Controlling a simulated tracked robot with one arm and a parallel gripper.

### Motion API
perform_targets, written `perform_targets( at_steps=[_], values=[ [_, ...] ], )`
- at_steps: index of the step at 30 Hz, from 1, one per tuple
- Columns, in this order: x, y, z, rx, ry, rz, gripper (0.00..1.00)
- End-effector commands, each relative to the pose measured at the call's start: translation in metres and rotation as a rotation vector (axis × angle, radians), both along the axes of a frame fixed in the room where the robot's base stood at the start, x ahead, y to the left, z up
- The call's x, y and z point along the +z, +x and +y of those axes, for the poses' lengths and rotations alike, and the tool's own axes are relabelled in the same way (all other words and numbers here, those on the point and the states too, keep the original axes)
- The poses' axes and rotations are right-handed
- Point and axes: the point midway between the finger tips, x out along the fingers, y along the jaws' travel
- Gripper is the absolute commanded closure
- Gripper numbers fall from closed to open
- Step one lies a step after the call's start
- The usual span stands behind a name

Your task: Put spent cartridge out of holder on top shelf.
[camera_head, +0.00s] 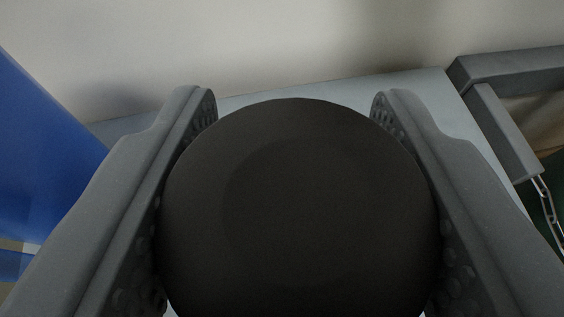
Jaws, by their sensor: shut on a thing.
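A dark, round-ended object, which looks like the spent cartridge (310,210), fills the middle of the view. My gripper (294,105) is shut on it, with one grey finger against its left side and one against its right side. Only its near round end shows; its far part is hidden. Behind it is a light grey-blue flat surface (425,100), possibly the shelf. I cannot tell whether the cartridge touches this surface. The holder cannot be made out.
A blue panel (40,150) stands close on the left. A grey frame (500,125) with a metal chain (545,200) is on the right. A pale wall (280,40) is behind. Some bare surface shows right of the cartridge.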

Motion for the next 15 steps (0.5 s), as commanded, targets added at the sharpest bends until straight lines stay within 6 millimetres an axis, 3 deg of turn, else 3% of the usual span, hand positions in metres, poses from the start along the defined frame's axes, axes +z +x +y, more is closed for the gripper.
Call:
perform_targets(
  at_steps=[3,13,14,15],
  values=[
    [-0.0142,-0.0003,0.0012,0.002,0.0,-0.002,1.0],
    [-0.0145,-0.0006,0.0021,0.004,-0.001,-0.001,1.0],
    [-0.0145,-0.0006,0.0021,0.004,-0.001,-0.002,0.5],
    [-0.0143,-0.0006,0.0022,0.004,-0.001,-0.002,0.39]
  ],
)
